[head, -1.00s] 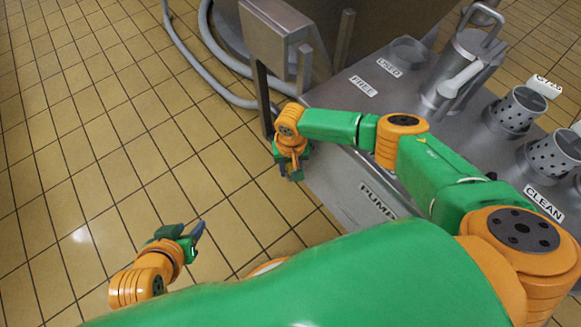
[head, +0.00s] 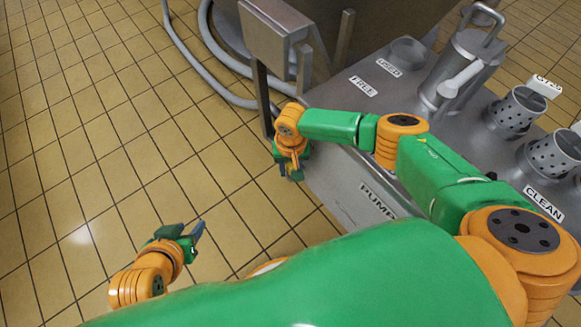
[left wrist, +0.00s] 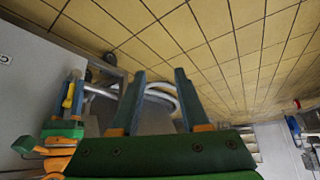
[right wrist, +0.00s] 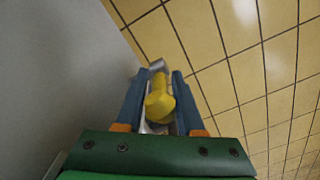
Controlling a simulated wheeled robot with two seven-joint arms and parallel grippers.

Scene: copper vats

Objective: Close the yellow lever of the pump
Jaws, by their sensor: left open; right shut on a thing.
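The yellow lever (right wrist: 159,102) sits between the two fingers of my right gripper (right wrist: 158,95) in the right wrist view, and the gripper is shut on it. A grey metal piece shows behind the lever. In the head view my right gripper (head: 289,170) is at the left edge of the metal counter, and the lever is hidden there. The left wrist view also shows the lever (left wrist: 69,94) in the right gripper at the left. My left gripper (head: 186,234) is open and empty over the floor, apart from the lever. The PUMP label (head: 378,201) is on the counter.
The metal counter (head: 335,123) carries a lidded jug (head: 462,68) and perforated cups (head: 513,113). A grey box on posts (head: 275,32) stands behind my right gripper. Grey hoses (head: 209,45) run along the floor behind. The tiled floor (head: 85,130) at the left is clear.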

